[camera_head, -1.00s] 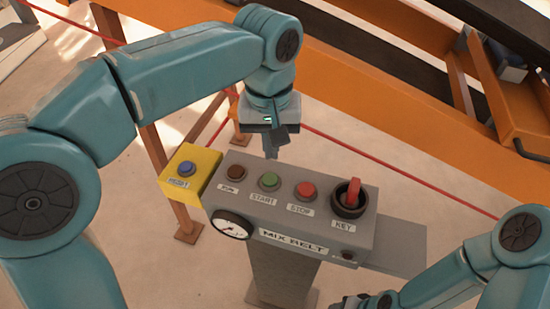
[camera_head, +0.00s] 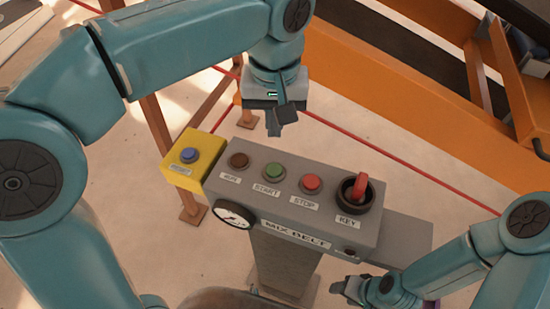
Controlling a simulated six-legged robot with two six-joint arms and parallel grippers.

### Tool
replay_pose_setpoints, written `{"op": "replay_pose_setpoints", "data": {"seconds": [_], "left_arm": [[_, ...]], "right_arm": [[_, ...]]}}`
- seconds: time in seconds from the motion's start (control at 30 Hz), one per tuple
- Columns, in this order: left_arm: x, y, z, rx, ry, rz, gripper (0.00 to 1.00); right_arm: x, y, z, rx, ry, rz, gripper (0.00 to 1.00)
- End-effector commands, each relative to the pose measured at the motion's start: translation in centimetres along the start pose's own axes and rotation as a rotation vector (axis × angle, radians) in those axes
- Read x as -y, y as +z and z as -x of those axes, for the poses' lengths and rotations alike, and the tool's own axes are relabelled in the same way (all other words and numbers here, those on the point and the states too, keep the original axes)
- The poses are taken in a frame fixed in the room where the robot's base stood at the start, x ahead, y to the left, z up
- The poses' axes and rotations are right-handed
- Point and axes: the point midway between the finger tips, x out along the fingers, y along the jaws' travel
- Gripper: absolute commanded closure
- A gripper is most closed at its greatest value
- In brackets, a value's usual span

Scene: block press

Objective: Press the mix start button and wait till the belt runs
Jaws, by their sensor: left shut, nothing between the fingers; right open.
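The grey control panel (camera_head: 330,224) labelled MIX BELT stands on a pedestal in the middle of the head view. The green START button (camera_head: 273,172) is on its top face, between a brown button (camera_head: 238,161) and the red STOP button (camera_head: 311,184). My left gripper (camera_head: 274,130) is shut and empty, pointing down above the START button in the picture, apart from it. My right gripper (camera_head: 342,290) is open and empty, low at the right, near the pedestal. The belt's motion cannot be told.
A red key switch (camera_head: 358,188) sits at the panel's right. A yellow box with a blue button (camera_head: 189,155) adjoins its left end. A gauge (camera_head: 233,214) is on the front. An orange frame (camera_head: 400,110) and red rope (camera_head: 335,125) lie behind. A grey shelf (camera_head: 405,238) extends right.

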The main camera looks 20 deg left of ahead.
Motion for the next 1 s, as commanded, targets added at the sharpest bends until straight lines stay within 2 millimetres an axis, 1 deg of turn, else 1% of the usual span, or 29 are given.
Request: {"op": "replay_pose_setpoints", "data": {"seconds": [0.03, 0.3, 0.4, 0.5, 0.6, 0.7, 1.0], "left_arm": [[0.1, 0.0, -1.0, 0.003, -0.003, 0.0, 1.0], [0.0, -0.1, -6.8, 0.005, -0.003, 0.001, 1.0], [0.0, -0.2, -8.8, 0.004, -0.003, 0.0, 1.0], [0.0, -0.2, -10.3, 0.004, -0.002, 0.001, 1.0], [-0.1, -0.3, -11.4, 0.003, -0.001, 0.001, 1.0], [-0.1, -0.3, -12.1, 0.001, -0.001, 0.001, 1.0], [-0.1, -0.3, -12.4, 0.0, 0.0, 0.001, 1.0]], "right_arm": [[0.0, 0.0, -0.1, 0.0, 0.0, 0.0, 0.47], [0.0, 0.0, 0.0, 0.0, 0.0, 0.0, 0.47], [0.0, 0.0, 0.1, 0.0, 0.0, 0.0, 0.47], [0.1, 0.0, 0.4, 0.0, 0.0, 0.0, 0.47], [0.2, 0.0, 0.6, 0.0, 0.0, 0.0, 0.47], [0.2, 0.0, 0.6, 0.0, 0.0, 0.0, 0.47], [0.2, 0.0, 0.6, 0.0, 0.0, 0.0, 0.47]]}}
